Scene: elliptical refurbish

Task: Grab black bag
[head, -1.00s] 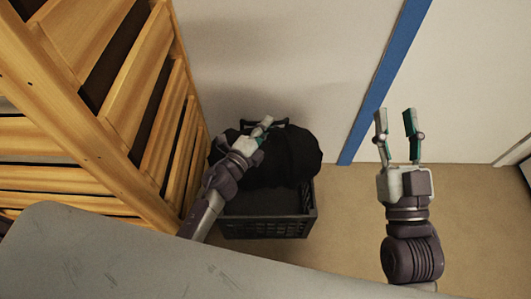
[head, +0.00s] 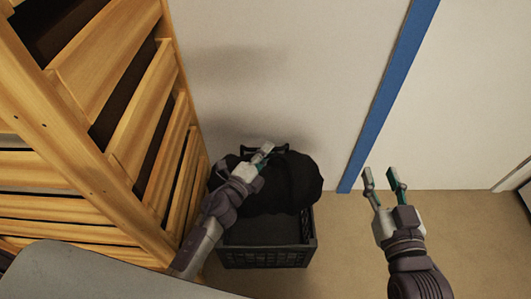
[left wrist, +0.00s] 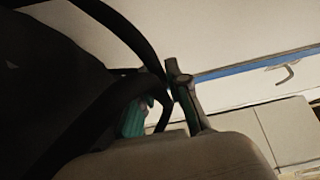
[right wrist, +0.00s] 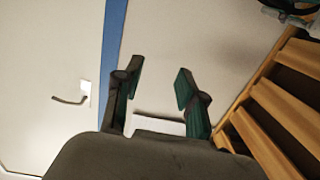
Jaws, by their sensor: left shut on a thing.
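The black bag (head: 290,185) sits in a dark plastic crate (head: 268,257) on the floor by the white wall. My left gripper (head: 264,152) is at the top of the bag. In the left wrist view the bag's dark body (left wrist: 45,90) fills the left side, and my left gripper (left wrist: 160,100) is shut on its looped strap (left wrist: 112,102). My right gripper (head: 383,185) is open and empty, to the right of the crate. It also shows with its fingers apart in the right wrist view (right wrist: 155,92).
A wooden slatted rack (head: 120,110) stands close on the left of the crate. A blue stripe (head: 390,95) runs down the white wall (head: 290,60). The brown floor (head: 345,250) right of the crate is clear. A door handle (right wrist: 70,100) shows in the right wrist view.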

